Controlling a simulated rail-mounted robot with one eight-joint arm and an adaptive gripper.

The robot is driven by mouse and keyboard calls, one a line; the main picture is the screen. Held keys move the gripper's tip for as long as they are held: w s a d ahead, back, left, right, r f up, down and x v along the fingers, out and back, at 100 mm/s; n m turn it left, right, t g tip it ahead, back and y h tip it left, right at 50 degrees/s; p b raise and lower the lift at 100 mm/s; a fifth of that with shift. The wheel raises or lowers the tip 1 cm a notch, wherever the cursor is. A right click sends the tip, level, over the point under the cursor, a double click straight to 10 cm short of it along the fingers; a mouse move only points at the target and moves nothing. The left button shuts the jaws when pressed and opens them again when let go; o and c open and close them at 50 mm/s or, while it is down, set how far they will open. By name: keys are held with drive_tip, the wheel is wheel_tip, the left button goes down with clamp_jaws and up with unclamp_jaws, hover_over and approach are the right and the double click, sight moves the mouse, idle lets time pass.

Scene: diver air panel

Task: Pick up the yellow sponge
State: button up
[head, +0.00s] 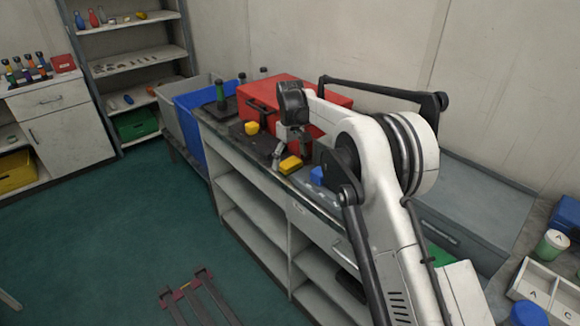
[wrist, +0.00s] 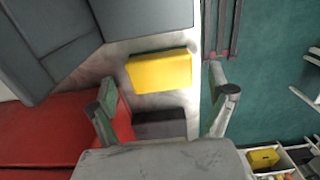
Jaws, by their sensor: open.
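A yellow sponge (head: 290,165) lies on the counter top near its front edge. In the wrist view the yellow sponge (wrist: 160,72) shows as a block on the pale counter, ahead of and between my two spread fingers. My gripper (head: 287,150) is open, pointing down, just beside and above the sponge in the head view, with nothing held. I cannot tell the exact height of the fingertips over the counter.
A red box (head: 285,93) stands behind my gripper. A blue bin (head: 188,105) stands beyond the counter's far end. Green floor (head: 100,220) lies open in front.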

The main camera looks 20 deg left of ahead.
wheel_tip(320, 180, down, 2)
drive_tip(key=shift+f, duration=0.1)
drive_tip(key=c, duration=1.2)
drive_tip(key=shift+c, duration=0.2)
drive_tip(key=shift+r, duration=0.5)
drive_tip(key=r, duration=0.2)
drive_tip(key=s+r, duration=0.1)
drive_tip(key=shift+a+r, duration=0.3)
drive_tip(key=shift+r, duration=0.05)
drive_tip(key=s+a+r, duration=0.4)
drive_tip(key=s+r, duration=0.2)
drive_tip(key=s, duration=0.3)
drive_tip(key=shift+s+r+b, duration=0.2)
drive_tip(key=shift+s+b, duration=0.2)
drive_tip(key=shift+b, duration=0.05)
drive_tip(key=shift+a, duration=0.1)
